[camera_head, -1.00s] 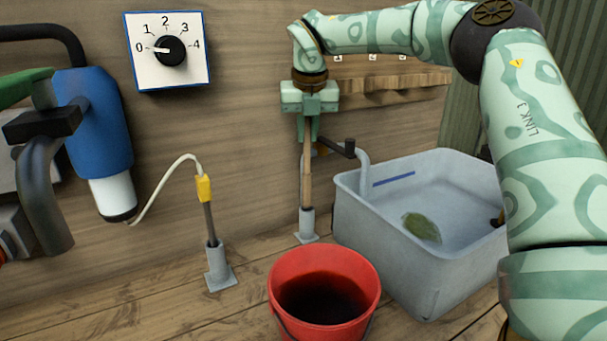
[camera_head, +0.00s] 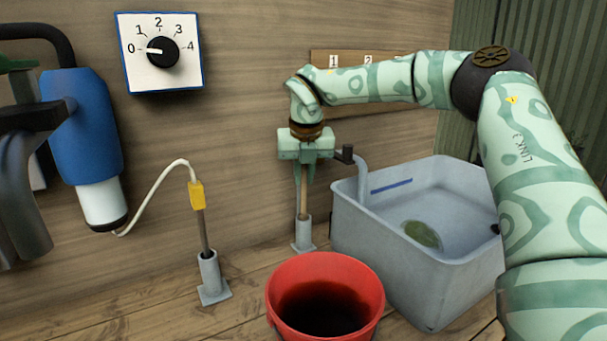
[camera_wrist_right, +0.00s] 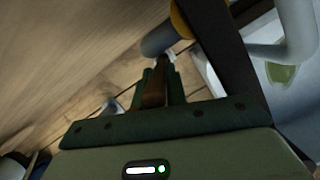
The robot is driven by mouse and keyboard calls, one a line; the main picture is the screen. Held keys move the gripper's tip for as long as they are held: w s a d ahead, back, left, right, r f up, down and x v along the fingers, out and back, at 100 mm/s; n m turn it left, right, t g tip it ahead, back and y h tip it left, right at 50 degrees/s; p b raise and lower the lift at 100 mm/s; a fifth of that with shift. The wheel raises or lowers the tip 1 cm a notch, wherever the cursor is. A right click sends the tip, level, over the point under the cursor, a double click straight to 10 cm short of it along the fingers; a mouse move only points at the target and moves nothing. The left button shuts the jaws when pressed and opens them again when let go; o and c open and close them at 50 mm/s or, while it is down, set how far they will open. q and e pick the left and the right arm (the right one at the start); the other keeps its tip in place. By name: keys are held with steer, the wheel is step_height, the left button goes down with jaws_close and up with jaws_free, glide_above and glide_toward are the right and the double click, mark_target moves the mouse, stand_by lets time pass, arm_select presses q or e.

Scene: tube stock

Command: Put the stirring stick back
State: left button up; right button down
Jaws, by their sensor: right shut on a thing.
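The wooden stirring stick (camera_head: 304,204) stands upright with its lower end inside a grey tube holder (camera_head: 303,234) by the wall. My right gripper (camera_head: 304,178) is shut on the stick's upper part, above the holder. In the right wrist view, the brown stick (camera_wrist_right: 154,90) shows between the fingers. The holder hides the stick's lower end, so I cannot tell whether it touches the bottom. My left gripper is not in view.
A red bucket (camera_head: 369,290) with dark contents stands in front of the holder. A grey basin (camera_head: 400,262) with a leaf (camera_head: 422,234) and a tap (camera_head: 362,180) is close on the right. A second holder (camera_head: 210,278) with a yellow-topped probe (camera_head: 197,195) stands left.

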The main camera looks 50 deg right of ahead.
steer(key=c, duration=1.8)
jaws_free()
steer(key=shift+f, duration=0.25)
steer(key=o, duration=0.4)
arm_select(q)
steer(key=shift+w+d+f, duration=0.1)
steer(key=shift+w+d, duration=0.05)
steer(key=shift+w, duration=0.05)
arm_select(e)
steer(key=shift+r, duration=0.1)
steer(key=shift+r, duration=0.3)
steer(key=p+v, duration=0.2)
steer(key=v, duration=0.3)
steer(key=shift+r, duration=0.2)
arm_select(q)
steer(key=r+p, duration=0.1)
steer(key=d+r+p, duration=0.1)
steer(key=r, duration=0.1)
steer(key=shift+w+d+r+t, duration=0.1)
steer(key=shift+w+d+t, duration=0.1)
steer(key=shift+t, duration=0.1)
arm_select(e)
steer(key=v, duration=0.6)
steer(key=shift+a+r, duration=0.15)
steer(key=shift+s, duration=0.1)
